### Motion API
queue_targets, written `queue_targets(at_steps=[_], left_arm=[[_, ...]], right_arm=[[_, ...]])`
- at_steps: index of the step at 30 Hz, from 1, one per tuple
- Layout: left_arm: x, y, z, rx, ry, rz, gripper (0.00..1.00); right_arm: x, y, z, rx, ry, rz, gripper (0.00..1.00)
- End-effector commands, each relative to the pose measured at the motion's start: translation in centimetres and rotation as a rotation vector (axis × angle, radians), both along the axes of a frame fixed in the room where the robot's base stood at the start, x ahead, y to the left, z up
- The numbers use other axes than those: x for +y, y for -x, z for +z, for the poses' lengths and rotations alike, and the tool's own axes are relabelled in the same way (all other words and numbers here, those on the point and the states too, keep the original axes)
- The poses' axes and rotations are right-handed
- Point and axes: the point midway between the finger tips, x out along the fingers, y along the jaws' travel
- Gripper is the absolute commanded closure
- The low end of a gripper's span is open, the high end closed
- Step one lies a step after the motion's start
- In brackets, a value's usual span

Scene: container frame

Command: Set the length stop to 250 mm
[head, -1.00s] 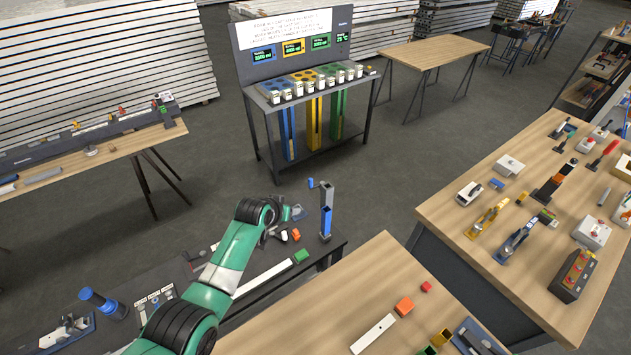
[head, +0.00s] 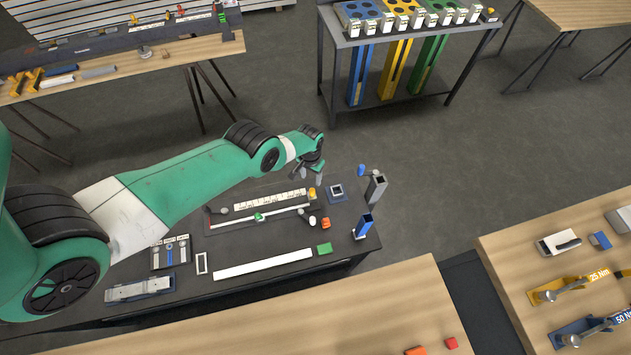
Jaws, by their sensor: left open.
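A white marked scale (head: 270,200) lies on the dark bench (head: 225,245). In front of it runs a thin pale rail with a small green block (head: 259,217) on it, probably the length stop. The scale's numbers are too small to read. A yellow piece (head: 312,193) stands at the scale's right end. My left gripper (head: 308,172) is open and empty, above the far right part of the bench, beyond and right of the green block and apart from it. My right gripper is out of view.
A white bar (head: 262,264), a green block (head: 324,248), a red-orange piece (head: 325,222), a blue upright tube (head: 364,225) and a grey upright tube (head: 376,187) stand or lie around the rail. A wooden table (head: 380,305) borders the bench in front.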

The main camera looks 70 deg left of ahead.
Motion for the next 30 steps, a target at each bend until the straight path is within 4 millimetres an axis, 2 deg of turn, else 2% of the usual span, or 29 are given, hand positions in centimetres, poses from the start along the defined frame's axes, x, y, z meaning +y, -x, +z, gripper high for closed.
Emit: queue_targets(at_steps=[4,8,18,21,24,30], left_arm=[[0.0,0.0,-1.0,-0.001,-0.001,-0.001,0.40],[-0.1,-0.1,-2.8,-0.001,-0.001,-0.002,0.40],[-0.1,-0.1,-9.7,-0.001,-0.001,-0.002,0.40],[0.0,-0.1,-11.1,-0.002,-0.001,-0.002,0.40],[0.0,-0.1,-11.6,-0.002,-0.001,-0.002,0.40],[0.0,-0.1,-11.5,-0.002,-0.001,-0.002,0.40]], right_arm=[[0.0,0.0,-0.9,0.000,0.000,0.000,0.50],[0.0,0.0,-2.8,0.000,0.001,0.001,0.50],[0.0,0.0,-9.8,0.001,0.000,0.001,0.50],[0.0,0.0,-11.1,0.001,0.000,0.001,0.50],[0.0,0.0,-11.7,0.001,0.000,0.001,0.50],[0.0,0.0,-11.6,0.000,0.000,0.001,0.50]])
